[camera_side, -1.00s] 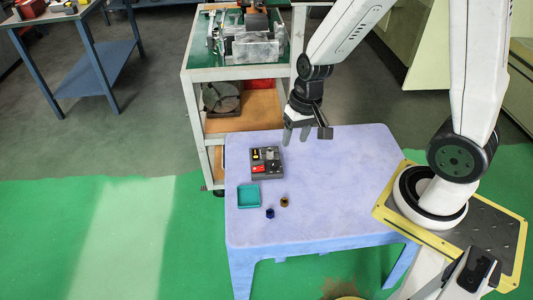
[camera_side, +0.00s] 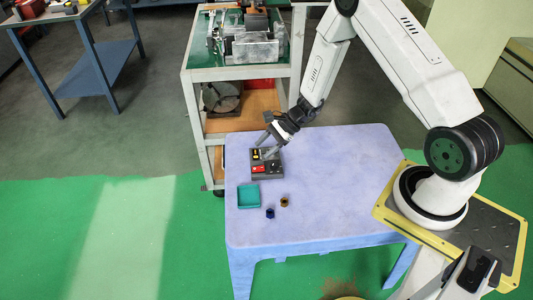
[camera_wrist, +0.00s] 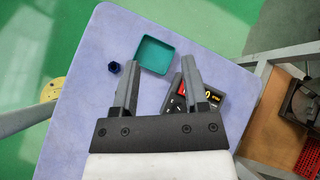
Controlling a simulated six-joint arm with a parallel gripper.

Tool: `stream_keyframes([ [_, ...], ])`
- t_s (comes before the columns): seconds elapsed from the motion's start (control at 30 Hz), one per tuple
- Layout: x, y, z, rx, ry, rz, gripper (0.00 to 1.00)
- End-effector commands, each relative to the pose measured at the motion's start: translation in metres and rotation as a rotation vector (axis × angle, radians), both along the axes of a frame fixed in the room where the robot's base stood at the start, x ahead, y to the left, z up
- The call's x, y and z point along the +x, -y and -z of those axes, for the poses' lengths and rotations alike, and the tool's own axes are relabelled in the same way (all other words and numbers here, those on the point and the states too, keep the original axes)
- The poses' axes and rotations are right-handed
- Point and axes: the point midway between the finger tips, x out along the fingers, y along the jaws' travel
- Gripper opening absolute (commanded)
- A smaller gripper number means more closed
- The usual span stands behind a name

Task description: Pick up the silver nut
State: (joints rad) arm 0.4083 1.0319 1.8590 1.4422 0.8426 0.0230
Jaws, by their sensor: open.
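I cannot clearly make out the silver nut in either view. A dark grey sorting box (camera_side: 273,177) with red, yellow and pale pieces stands on the lavender table; small pale pieces showed in its back right part earlier. My gripper (camera_side: 262,150) is open, with its fingers tilted down at the back edge of the box. I cannot tell whether they touch it. In the wrist view my gripper (camera_wrist: 158,62) has its fingers wide apart with nothing between them, and the right finger hides part of the box (camera_wrist: 215,97).
A teal tray (camera_side: 248,205) sits in front of the box. A blue nut (camera_side: 270,213) and a brass nut (camera_side: 284,201) stand to the tray's right. The lavender table (camera_side: 340,190) is clear on the right. A tool cart (camera_side: 195,120) stands behind it.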

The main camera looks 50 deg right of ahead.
Motion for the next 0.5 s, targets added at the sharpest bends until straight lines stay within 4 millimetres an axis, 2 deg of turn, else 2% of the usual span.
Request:
stream_keyframes([
  [0.03, 0.004, 0.007, 0.011, 0.035, -0.006, 0.064, 0.57],
  [0.3, 0.027, 0.05, 0.062, 0.208, 0.011, 0.42, 0.57],
  [0.5, 0.031, 0.09, 0.103, 0.314, 0.044, 0.688, 0.57],
])
